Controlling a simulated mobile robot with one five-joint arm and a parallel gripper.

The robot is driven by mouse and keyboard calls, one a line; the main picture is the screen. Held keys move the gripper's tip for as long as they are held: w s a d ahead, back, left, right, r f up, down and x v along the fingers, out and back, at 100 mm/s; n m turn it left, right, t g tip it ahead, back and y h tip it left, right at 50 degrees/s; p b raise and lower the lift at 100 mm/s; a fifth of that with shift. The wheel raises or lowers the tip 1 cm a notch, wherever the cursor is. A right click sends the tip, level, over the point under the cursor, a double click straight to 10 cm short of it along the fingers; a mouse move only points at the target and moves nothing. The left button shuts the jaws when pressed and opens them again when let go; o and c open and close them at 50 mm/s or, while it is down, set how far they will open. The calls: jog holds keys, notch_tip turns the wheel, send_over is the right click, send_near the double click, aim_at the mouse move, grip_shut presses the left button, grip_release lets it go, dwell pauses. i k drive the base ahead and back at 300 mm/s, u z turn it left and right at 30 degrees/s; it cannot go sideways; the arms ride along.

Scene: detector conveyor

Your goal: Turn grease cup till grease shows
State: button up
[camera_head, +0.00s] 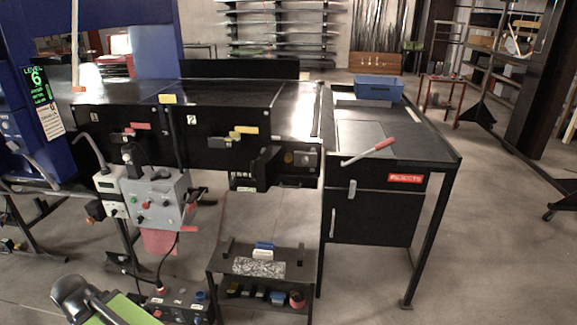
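The black detector conveyor (190,90) stands at the centre left, with a dark, shiny top. I cannot pick out the grease cup for certain. A small yellowish round part (288,157) sits on the bearing block (304,159) at the conveyor's front right end; it is too small to tell whether it is the cup. No grease can be made out. My gripper's fingers are not visible. A dark, rounded part with a green panel at the bottom left may be mine.
A grey control box (156,200) hangs at the conveyor's front. A low black stand (262,290) stands before it. At right is a black table (410,150) with a blue bin (378,88) and a red-handled tool (368,151). The floor at lower right is clear.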

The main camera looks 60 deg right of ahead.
aim_at(288, 157)
jog(key=z, duration=0.15)
jog(key=i, duration=0.95)
jog(key=u, duration=0.1)
